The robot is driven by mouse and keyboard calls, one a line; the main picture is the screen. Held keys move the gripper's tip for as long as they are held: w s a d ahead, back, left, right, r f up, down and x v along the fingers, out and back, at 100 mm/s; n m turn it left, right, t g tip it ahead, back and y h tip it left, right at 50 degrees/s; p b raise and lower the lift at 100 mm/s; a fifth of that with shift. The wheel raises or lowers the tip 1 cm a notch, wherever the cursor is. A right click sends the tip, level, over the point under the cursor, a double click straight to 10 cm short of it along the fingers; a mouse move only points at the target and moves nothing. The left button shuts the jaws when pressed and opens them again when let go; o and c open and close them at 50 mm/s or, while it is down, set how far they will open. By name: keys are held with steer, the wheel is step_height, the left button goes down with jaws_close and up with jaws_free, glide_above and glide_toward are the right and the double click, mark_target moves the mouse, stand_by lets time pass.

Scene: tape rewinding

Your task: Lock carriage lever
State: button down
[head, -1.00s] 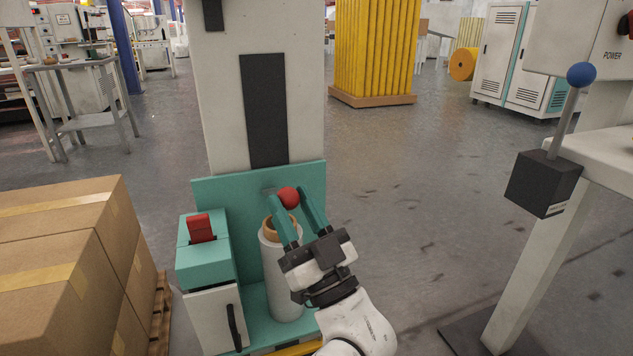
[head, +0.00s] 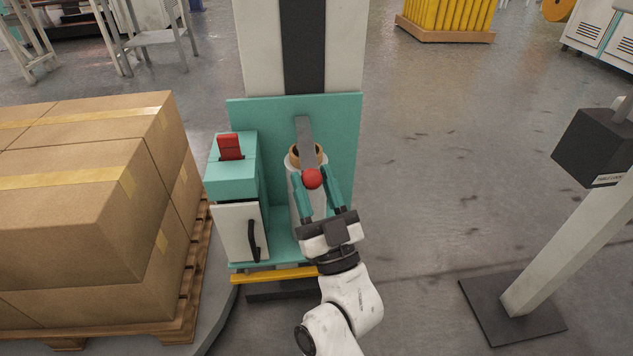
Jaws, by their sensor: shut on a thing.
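The carriage lever is a grey bar (head: 304,132) ending in a red ball knob (head: 312,179), on the front of the teal carriage plate (head: 260,112). In the picture the bar runs down from its upper end to the knob. My gripper (head: 313,173) is shut on the red knob, with one teal finger on each side. Behind the lever stands a white roll (head: 293,188) with a brown core (head: 296,157). The lever and my gripper hide much of the roll.
Left of the roll is a teal and white box (head: 236,183) with a red switch (head: 229,146) and a black handle (head: 254,241). Cardboard boxes (head: 75,220) on a pallet stand at left. A black box on a post (head: 590,145) stands at right. Floor between is clear.

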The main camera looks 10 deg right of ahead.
steer(key=shift+w+f+g, duration=0.15)
steer(key=shift+f+g, duration=0.15)
steer(key=shift+f, duration=0.5)
steer(key=c, duration=0.9)
jaws_free()
steer(key=shift+o, duration=0.9)
steer(key=shift+r, duration=0.2)
steer(key=p+v, duration=0.1)
steer(key=v, duration=0.9)
steer(key=shift+s+f, duration=0.2)
steer(key=shift+f, duration=0.2)
steer(key=shift+d, duration=0.15)
